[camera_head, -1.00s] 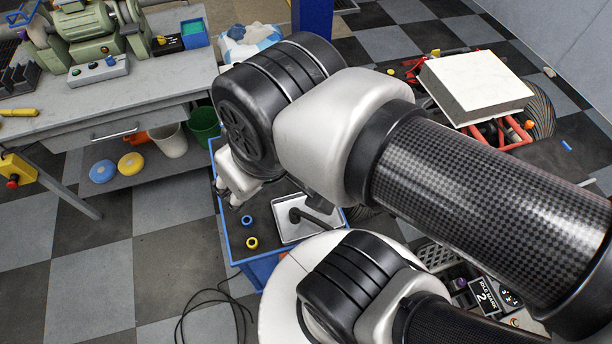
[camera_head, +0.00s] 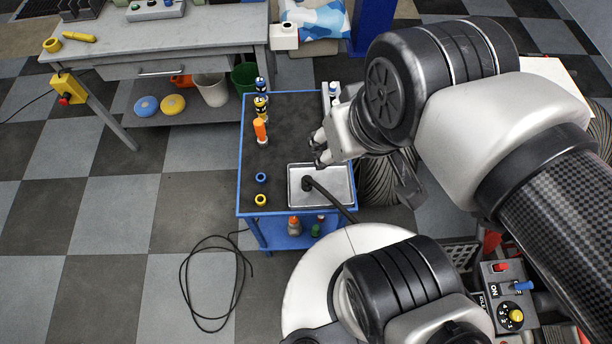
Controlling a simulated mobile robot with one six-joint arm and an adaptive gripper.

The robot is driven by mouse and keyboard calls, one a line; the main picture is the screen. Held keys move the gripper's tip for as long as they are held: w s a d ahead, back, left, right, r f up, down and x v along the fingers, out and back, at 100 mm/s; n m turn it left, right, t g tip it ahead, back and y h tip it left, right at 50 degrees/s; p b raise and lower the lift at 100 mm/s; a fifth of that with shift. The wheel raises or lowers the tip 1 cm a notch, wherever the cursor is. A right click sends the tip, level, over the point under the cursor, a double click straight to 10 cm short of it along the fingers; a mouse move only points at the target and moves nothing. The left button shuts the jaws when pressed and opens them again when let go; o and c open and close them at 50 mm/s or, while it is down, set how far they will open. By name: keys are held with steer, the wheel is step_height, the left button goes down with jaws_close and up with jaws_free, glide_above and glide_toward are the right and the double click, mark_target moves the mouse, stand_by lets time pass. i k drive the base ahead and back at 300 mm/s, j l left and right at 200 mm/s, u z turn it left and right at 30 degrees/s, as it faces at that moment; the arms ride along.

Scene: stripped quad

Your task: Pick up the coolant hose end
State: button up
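The coolant hose end (camera_head: 308,184) is black and lies in a shallow silver tray (camera_head: 293,201) on the blue-framed cart. Its hose (camera_head: 333,202) runs from the tray toward the lower right, over the cart's edge. My gripper (camera_head: 318,150) is above the cart, just up and to the right of the hose end, and apart from it in the picture. Its fingertips point left. It looks empty, but its fingers are small and partly overlapped, so their opening is unclear.
The dark cart top (camera_head: 270,150) carries a blue ring (camera_head: 261,178), a yellow ring (camera_head: 260,199), an orange-capped bottle (camera_head: 260,130) and other small bottles. A grey workbench (camera_head: 190,35) stands at the back left. A cable (camera_head: 183,285) lies coiled on the checkered floor.

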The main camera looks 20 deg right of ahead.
mark_target(306, 187)
steer(key=z, duration=3.75)
steer(key=k+u, duration=0.3)
steer(key=k, duration=0.45)
steer(key=u, duration=1.8)
